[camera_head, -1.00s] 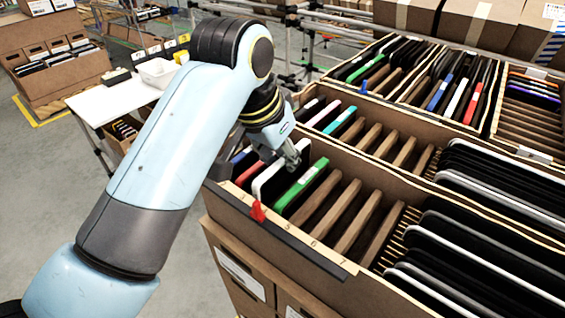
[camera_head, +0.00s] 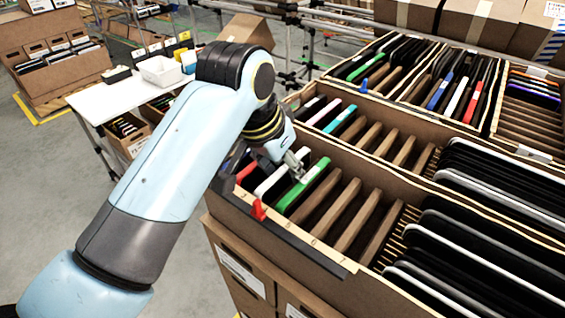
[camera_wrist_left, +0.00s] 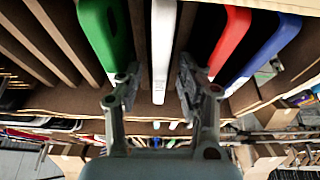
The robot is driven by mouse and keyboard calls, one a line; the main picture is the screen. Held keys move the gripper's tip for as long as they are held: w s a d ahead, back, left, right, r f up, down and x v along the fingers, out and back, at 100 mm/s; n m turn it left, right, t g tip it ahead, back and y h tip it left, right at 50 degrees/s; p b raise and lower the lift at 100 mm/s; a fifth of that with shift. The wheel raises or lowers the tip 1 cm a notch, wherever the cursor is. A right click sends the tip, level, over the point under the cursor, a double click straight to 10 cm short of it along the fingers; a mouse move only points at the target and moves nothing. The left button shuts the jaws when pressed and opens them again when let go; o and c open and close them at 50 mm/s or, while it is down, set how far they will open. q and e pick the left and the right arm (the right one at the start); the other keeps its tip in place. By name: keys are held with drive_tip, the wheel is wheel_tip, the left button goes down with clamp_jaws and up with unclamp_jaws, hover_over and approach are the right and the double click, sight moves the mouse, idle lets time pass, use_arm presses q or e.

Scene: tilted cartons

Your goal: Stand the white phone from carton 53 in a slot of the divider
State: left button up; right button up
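The white phone (camera_head: 268,184) stands on edge in the near carton (camera_head: 236,190), next to the green phone (camera_head: 303,188). It also shows in the left wrist view (camera_wrist_left: 163,40), between the green phone and a red one (camera_wrist_left: 232,40). My left gripper (camera_head: 298,165) is at the phone's far end. In the left wrist view the gripper's fingers (camera_wrist_left: 158,88) are spread on both sides of the white phone, with gaps visible between fingers and phone. Brown slats (camera_head: 350,205) with empty slots stand to the right of the green phone. The number 53 is not readable. My right gripper is not in view.
A red clip (camera_head: 258,210) sits on the carton's front edge. Black and white devices (camera_head: 470,240) fill the carton's right part. More filled cartons (camera_head: 420,75) stand behind. A white table (camera_head: 110,98) with a white bin (camera_head: 160,70) stands at the left.

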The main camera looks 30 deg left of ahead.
use_arm(q)
drive_tip(key=b+v, duration=0.1)
drive_tip(key=v, duration=0.8)
drive_tip(key=shift+d+r, duration=0.1)
drive_tip(key=shift+r, duration=0.15)
drive_tip(key=shift+s+r, duration=0.3)
drive_tip(key=shift+r, duration=0.3)
